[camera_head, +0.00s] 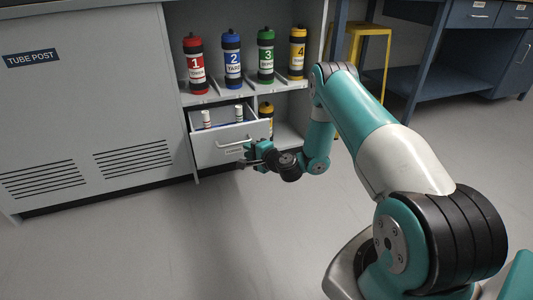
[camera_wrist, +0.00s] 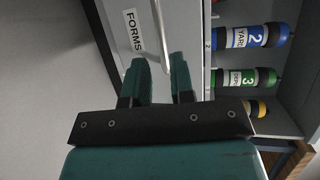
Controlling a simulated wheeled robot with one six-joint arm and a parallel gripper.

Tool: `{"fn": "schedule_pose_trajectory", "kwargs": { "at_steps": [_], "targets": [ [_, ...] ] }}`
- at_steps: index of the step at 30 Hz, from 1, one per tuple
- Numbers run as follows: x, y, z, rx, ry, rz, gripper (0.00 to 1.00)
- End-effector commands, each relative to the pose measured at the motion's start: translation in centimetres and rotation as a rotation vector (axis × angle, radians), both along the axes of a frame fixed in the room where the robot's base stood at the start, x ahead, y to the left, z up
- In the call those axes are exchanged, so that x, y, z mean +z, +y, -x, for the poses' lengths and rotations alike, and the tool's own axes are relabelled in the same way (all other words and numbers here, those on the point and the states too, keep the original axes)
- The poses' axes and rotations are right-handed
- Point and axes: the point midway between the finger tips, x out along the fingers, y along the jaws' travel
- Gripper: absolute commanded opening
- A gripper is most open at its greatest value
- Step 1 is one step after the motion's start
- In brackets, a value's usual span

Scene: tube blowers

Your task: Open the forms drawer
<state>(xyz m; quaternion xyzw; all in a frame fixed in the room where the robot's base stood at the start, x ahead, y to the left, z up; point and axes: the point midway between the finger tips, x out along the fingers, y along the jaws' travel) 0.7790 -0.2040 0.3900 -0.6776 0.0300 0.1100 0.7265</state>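The forms drawer (camera_head: 222,150) is a light grey drawer under the shelf of coloured tubes. It stands pulled out, with its inside showing. Its bar handle (camera_head: 235,144) runs across the front above a small label. In the wrist view the label reads FORMS (camera_wrist: 133,32), and the handle (camera_wrist: 160,35) runs down toward the fingertips. My gripper (camera_head: 246,160) is at the right part of the drawer front. In the wrist view my gripper (camera_wrist: 160,75) has its two fingers apart, with the handle's near end between or just beyond their tips. I cannot tell whether they touch it.
Two small white cylinders (camera_head: 206,118) (camera_head: 238,112) stand in the drawer. Red (camera_head: 195,68), blue (camera_head: 232,62), green (camera_head: 266,58) and yellow (camera_head: 297,55) tubes stand on the shelf above. Another yellow tube is right of the drawer. Floor in front is clear; a yellow stool (camera_head: 374,30) stands behind my arm.

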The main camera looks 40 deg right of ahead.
Motion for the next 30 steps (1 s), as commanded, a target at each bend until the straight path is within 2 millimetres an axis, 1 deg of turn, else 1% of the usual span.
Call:
{"fn": "schedule_pose_trajectory", "kwargs": {
  "at_steps": [1,5,6,15,24,30],
  "targets": [
    [0.4,-0.3,1.1,-0.005,0.005,-0.006,0.23],
    [0.8,-0.6,3.6,-0.005,0.003,-0.006,0.23],
    [0.0,-0.6,3.4,-0.002,-0.001,0.000,0.23],
    [0.1,-0.9,5.1,-0.001,-0.001,0.002,0.23],
    [0.9,-1.1,7.5,-0.001,-0.002,0.002,0.23],
    [1.4,-1.1,8.5,0.000,-0.002,0.003,0.23]
  ]
}}
